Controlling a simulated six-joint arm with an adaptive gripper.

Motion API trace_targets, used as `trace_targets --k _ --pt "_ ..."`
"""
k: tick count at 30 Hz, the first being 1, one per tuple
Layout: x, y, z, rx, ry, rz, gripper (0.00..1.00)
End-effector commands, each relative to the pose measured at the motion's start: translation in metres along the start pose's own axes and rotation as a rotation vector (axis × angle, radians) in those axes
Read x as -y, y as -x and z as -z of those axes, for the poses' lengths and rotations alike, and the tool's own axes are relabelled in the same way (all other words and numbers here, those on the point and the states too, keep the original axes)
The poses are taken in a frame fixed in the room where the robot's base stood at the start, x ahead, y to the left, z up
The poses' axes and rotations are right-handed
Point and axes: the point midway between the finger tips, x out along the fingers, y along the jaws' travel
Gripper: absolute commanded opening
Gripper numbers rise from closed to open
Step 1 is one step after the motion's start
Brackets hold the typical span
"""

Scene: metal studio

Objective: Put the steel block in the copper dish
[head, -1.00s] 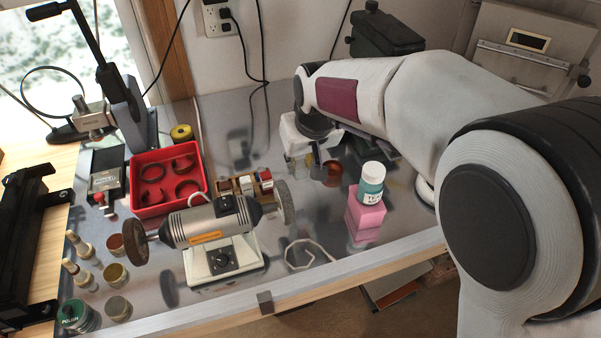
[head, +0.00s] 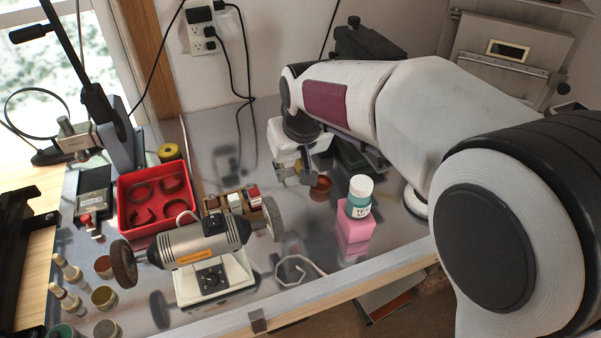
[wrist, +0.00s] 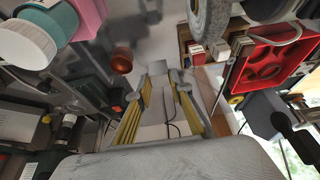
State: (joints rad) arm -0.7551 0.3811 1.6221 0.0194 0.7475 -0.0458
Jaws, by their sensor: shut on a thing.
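The copper dish (head: 320,187) is a small round reddish-brown cup on the metal bench top, just right of my gripper (head: 297,181) in the head view. It also shows in the wrist view (wrist: 122,61), left of the fingertips. My gripper, with yellow-sided fingers, points down close to the bench. In the wrist view, its fingers (wrist: 164,75) are shut on a small pale grey piece, which I take for the steel block (wrist: 157,66). In the head view the block is hard to make out against the fingers. The gripper is beside the dish, not over it.
A pink block (head: 354,236) with a white-capped teal bottle (head: 359,197) on it stands right of the dish. A bench grinder (head: 207,247), a wooden holder of small blocks (head: 233,203) and a red tray (head: 152,226) lie left. Some bench between the grinder and pink block is bare.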

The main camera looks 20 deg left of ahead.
Motion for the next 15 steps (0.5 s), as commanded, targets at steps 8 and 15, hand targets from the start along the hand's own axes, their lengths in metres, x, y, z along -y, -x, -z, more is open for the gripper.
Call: trace_targets --k 8,15 --pt "-0.042 -0.010 0.008 0.002 -0.065 -0.021 0.00" --pt "-0.090 -0.010 0.030 -0.006 -0.092 -0.026 0.00"
